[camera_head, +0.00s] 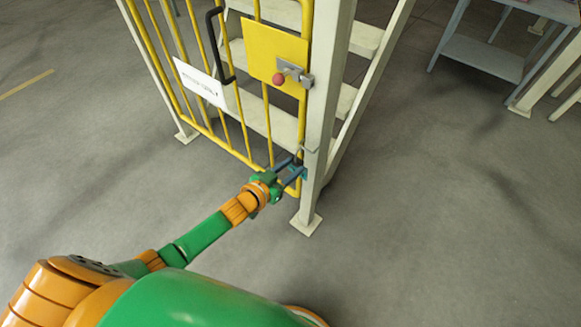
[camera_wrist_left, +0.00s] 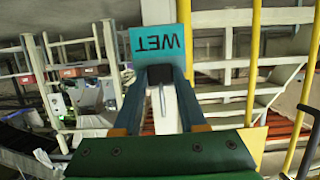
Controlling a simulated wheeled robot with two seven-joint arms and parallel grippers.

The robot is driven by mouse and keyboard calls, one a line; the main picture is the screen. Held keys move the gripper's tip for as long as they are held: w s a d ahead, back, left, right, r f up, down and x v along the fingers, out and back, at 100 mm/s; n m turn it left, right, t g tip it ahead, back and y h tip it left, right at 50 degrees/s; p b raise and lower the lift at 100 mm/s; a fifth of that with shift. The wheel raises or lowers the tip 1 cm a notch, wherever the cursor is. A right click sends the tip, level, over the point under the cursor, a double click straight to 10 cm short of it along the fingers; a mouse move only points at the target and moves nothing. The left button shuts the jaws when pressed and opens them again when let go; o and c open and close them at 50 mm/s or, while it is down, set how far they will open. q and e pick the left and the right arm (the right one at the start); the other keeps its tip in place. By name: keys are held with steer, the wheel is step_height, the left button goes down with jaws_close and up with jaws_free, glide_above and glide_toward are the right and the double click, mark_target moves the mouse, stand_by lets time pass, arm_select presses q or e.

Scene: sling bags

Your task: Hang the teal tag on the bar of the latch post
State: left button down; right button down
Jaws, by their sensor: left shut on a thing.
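The latch post (camera_head: 325,85) is the pale upright at the right edge of a yellow barred gate. A thin grey piece (camera_head: 310,149), perhaps the bar, sticks out low on it; I cannot make out its shape. My left gripper (camera_head: 297,170) is at the lower part of the post, just below that piece. It is shut on the teal tag (camera_head: 304,173), of which little shows in the head view. In the left wrist view the tag (camera_wrist_left: 160,46) stands beyond the fingertips (camera_wrist_left: 160,76), its word "WET" upside down. I cannot tell whether the tag touches the post.
The gate (camera_head: 237,125) has a yellow plate (camera_head: 262,50), a grey latch with a red knob (camera_head: 279,79), a black handle (camera_head: 216,45) and a white sign (camera_head: 199,82). Pale steps (camera_head: 348,100) rise behind. A grey table (camera_head: 483,57) stands at upper right. Floor at right is clear.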

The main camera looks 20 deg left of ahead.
mark_target(296, 163)
arm_select(q)
steer(key=shift+w, duration=0.1)
steer(key=shift+b+x, duration=0.55)
steer(key=shift+x, duration=0.35)
steer(key=shift+w+d+r+b, duration=0.15)
steer(key=shift+w, duration=0.2)
steer(key=shift+w+d+r+b, duration=0.1)
steer(key=shift+w+d+b, duration=0.05)
steer(key=shift+w, duration=0.25)
steer(key=shift+f, duration=0.1)
